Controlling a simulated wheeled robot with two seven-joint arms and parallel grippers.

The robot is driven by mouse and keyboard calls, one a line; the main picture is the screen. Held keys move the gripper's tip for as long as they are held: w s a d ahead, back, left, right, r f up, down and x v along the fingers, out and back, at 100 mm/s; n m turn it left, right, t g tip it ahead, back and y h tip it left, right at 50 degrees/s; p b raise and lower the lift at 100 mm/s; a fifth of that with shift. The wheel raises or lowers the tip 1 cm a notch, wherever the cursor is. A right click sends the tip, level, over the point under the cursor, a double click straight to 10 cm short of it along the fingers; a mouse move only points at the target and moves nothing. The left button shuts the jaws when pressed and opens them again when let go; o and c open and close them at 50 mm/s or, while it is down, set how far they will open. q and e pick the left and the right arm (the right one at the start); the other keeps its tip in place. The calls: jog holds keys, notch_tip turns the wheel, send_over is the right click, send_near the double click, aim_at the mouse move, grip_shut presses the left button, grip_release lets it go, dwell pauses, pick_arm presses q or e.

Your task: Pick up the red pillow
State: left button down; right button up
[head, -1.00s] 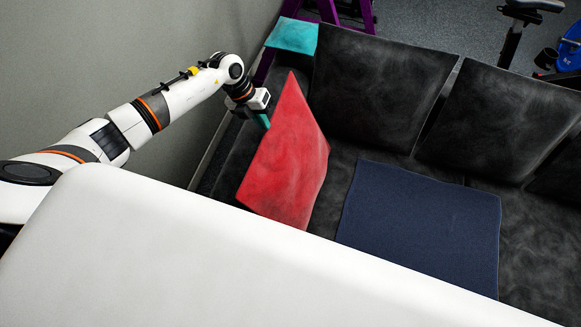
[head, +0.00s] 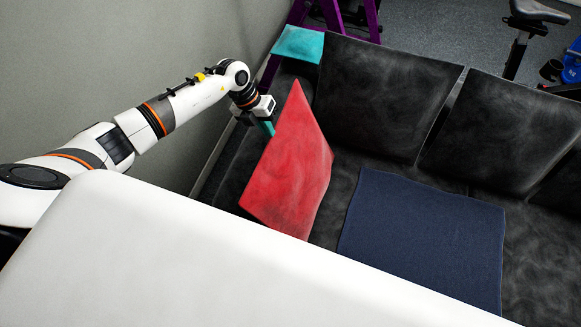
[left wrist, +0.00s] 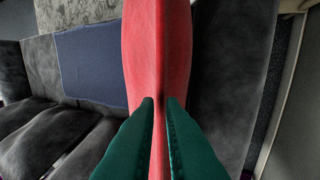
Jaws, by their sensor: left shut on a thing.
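The red pillow (head: 290,165) stands tilted on edge at the left end of the black sofa in the head view. My left gripper (head: 268,128) is at its upper left edge, with a green finger against the pillow. In the left wrist view both green fingers of the left gripper (left wrist: 161,102) close on the edge of the red pillow (left wrist: 157,45), which runs up between them. The pillow's lower edge is close to the seat; I cannot tell whether it touches. My right gripper is not in view.
A navy cloth or flat cushion (head: 425,235) lies on the sofa seat. Black back cushions (head: 385,95) line the sofa (head: 345,175). A grey wall (head: 130,60) is close on the left.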

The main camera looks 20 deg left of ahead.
pick_arm(q)
jog(key=shift+s+d+f, duration=0.3)
jog(key=shift+s+f, duration=0.1)
jog(key=shift+f, duration=0.1)
notch_tip(320, 180, up, 10)
jog(key=b, duration=0.2)
jog(key=shift+w+r, duration=0.15)
jog(key=shift+w, duration=0.2)
jog(key=shift+a, duration=0.15)
jog(key=shift+c, duration=2.2)
grip_release()
jog(key=shift+r, duration=0.1)
